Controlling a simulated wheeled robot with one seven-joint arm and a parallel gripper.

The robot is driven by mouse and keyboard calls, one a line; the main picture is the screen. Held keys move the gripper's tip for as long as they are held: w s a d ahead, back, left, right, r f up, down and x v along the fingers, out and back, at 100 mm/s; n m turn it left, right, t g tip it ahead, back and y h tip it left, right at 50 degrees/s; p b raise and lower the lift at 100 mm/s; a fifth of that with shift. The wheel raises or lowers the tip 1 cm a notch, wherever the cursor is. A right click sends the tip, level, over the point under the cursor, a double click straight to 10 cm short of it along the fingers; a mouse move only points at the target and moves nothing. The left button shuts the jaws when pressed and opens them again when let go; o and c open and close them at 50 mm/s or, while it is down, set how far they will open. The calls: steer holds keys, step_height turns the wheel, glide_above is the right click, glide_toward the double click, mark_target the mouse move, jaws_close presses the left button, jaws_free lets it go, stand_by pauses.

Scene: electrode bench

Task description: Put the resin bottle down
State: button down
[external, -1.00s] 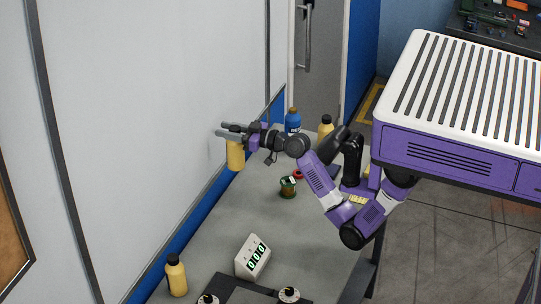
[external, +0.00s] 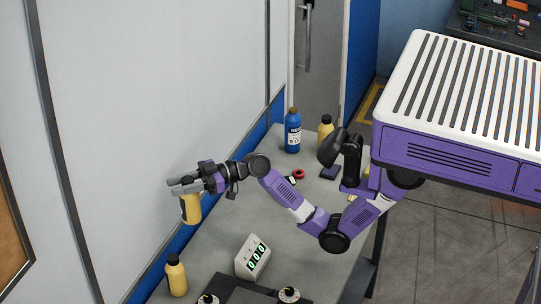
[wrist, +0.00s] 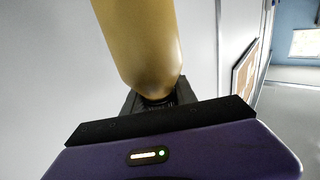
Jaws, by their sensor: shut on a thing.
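In the external view the bottle is in front of the white wall, over the left long side of the grey bench, and appears clear of the bench top. In the wrist view the yellow body (wrist: 140,40) fills the upper middle, with its narrow dark end (wrist: 158,100) between the jaws. Its far end is out of that view.
A similar yellow bottle (external: 176,276) with a black cap stands at the front left, near a display box (external: 252,257) and dark equipment with knobs (external: 289,295). A blue bottle (external: 293,134) and another yellow bottle (external: 325,130) stand at the back. The bench middle (external: 235,215) is clear.

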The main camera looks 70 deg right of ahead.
step_height(320, 180, down, 19)
steer(key=a+g, duration=0.1)
steer(key=a, duration=0.1)
steer(key=shift+s+a+r+n+y+p, duration=0.15)
steer(key=shift+s+a+n+y+p, duration=0.15)
steer(key=shift+n+y+p, duration=0.1)
steer(key=shift+f, duration=0.2)
stand_by(0.3)
steer(key=c, duration=1)
jaws_free()
